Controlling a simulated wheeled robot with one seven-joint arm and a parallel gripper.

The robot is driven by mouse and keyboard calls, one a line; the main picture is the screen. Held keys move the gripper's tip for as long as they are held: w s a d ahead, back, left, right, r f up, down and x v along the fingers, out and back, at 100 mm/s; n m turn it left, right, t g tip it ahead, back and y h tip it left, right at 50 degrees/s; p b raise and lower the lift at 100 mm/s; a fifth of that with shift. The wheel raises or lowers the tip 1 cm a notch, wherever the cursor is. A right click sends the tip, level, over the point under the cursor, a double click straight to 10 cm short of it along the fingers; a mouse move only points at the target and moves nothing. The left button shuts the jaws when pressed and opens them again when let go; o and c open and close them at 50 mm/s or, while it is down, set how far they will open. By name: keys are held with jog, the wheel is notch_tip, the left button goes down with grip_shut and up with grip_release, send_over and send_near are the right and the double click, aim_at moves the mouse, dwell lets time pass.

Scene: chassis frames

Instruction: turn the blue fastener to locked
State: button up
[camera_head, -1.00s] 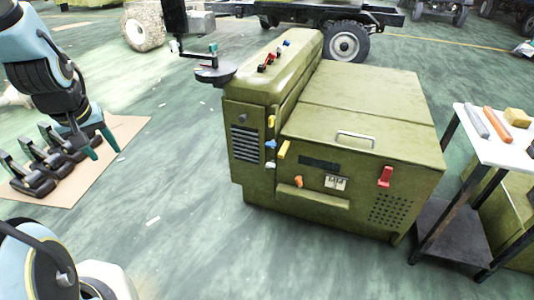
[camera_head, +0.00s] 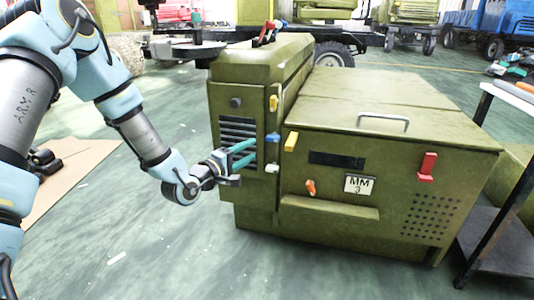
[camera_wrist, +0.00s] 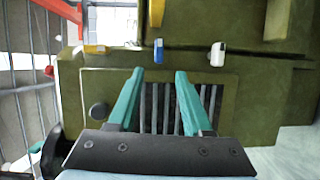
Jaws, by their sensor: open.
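The blue fastener (camera_head: 272,137) is a small tab on the left part of the green cabinet's front, lying roughly sideways in the head view. A small yellow fastener (camera_head: 274,102) stands upright above it and a white one (camera_head: 271,168) lies below it. My gripper (camera_head: 254,149) is open and empty, its teal fingers pointing right across the louvred vent, just left of the blue fastener. In the wrist view the blue fastener (camera_wrist: 158,50) shows beyond the gap between the fingertips (camera_wrist: 159,72), apart from them. No contact is visible.
The green cabinet (camera_head: 400,110) also bears a larger yellow block (camera_head: 291,141), an orange knob (camera_head: 310,187), a red switch (camera_head: 427,167) and a dark round knob (camera_head: 236,102) near the vent. A table (camera_head: 510,97) stands at right. Open floor lies in front.

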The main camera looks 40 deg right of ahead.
aim_at(270, 140)
jog(key=shift+h, duration=0.3)
jog(key=d, duration=0.3)
jog(key=w+d+b, duration=0.1)
jog(key=d, duration=0.3)
jog(key=d+b, duration=0.1)
jog(key=d, duration=0.3)
jog(key=shift+w+d+f, duration=0.1)
jog(key=shift+w, duration=0.2)
grip_shut()
